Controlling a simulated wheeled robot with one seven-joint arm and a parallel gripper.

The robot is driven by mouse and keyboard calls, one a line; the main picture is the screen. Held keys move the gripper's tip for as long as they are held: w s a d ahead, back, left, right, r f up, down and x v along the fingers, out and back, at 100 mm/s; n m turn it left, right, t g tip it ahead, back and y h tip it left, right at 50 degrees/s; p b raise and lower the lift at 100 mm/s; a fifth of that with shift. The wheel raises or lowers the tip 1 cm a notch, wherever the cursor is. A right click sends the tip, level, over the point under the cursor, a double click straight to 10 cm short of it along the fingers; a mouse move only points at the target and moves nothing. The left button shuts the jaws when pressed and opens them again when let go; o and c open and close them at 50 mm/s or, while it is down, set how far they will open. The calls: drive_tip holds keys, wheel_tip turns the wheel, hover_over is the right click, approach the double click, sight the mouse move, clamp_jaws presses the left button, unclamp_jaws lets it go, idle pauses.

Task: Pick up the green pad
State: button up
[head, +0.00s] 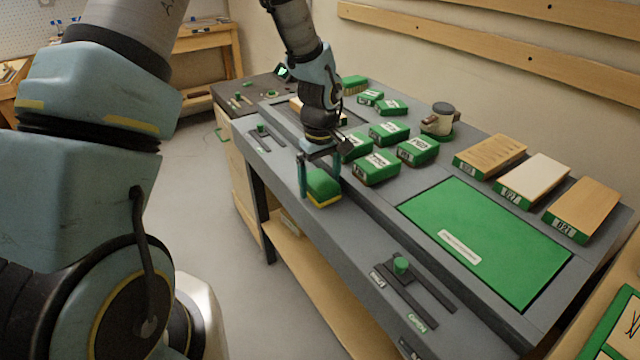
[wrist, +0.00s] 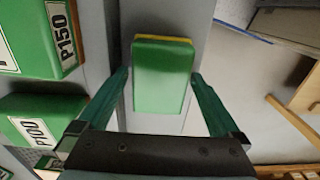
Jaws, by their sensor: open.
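The green pad (head: 322,187) is a green block with a yellow layer beneath. It lies on the grey bench near its front edge. In the wrist view the green pad (wrist: 162,75) shows its green top between the fingers, with a yellow strip at its far end. My gripper (head: 319,183) is right above and around the pad in the head view, with fingers on either side. In the wrist view my gripper (wrist: 160,85) is open, with a gap visible between each finger and the pad. Contact with the pad is not visible.
Several labelled green sanding blocks (head: 376,167) stand just right of my gripper. A large green mat (head: 485,240) and wood-topped blocks (head: 532,178) lie further right. A slider with a green knob (head: 401,265) sits at the front. The floor (head: 210,200) is beyond the bench edge.

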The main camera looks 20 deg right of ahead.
sight(320, 180)
drive_tip(key=shift+f, duration=0.1)
drive_tip(key=c, duration=1.2)
drive_tip(key=shift+c, duration=0.2)
wheel_tip(320, 180, up, 10)
drive_tip(key=shift+r+b, duration=0.1)
drive_tip(key=shift+b, duration=1.1)
